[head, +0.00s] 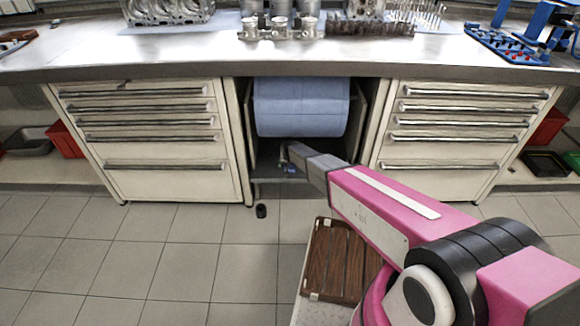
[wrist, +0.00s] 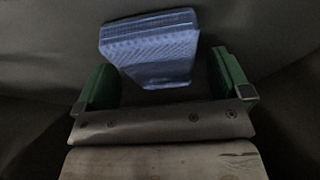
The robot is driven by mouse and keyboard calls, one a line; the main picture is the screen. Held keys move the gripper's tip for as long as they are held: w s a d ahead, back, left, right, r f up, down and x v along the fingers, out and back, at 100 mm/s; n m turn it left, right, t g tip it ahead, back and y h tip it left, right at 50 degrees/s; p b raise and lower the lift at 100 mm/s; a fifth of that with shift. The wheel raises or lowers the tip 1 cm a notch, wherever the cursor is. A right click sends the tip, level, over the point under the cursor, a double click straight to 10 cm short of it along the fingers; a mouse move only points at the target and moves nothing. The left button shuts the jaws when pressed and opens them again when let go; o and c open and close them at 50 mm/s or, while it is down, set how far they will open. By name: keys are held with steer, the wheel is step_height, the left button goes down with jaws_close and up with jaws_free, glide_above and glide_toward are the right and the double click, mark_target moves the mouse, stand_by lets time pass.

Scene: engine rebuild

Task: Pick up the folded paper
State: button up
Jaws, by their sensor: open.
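The folded paper (wrist: 150,48) is a blue, layered, textured piece in the wrist view. It lies ahead of my gripper (wrist: 164,68), and its near end shows between the two green fingers. The fingers are apart, with dark gaps on both sides of the paper, so they do not grip it. In the head view my gripper (head: 286,156) reaches into the dark open bay under the bench. A small blue patch, seemingly the paper (head: 291,169), shows beside it, mostly hidden.
A large blue paper roll (head: 301,106) hangs above my gripper in the bay. Drawer cabinets (head: 160,140) (head: 455,140) flank the bay. The bench (head: 200,62) carries engine parts above. A small black object (head: 261,211) lies on the tiled floor. A brown slatted crate (head: 340,262) is nearer me.

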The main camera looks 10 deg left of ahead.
steer(key=shift+f, duration=0.1)
steer(key=c, duration=1)
steer(key=shift+r, duration=0.75)
steer(key=s+d, duration=0.4)
steer(key=s, duration=1.3)
steer(key=shift+s+r, duration=0.15)
steer(key=shift+s, duration=0.1)
steer(key=shift+d, duration=0.1)
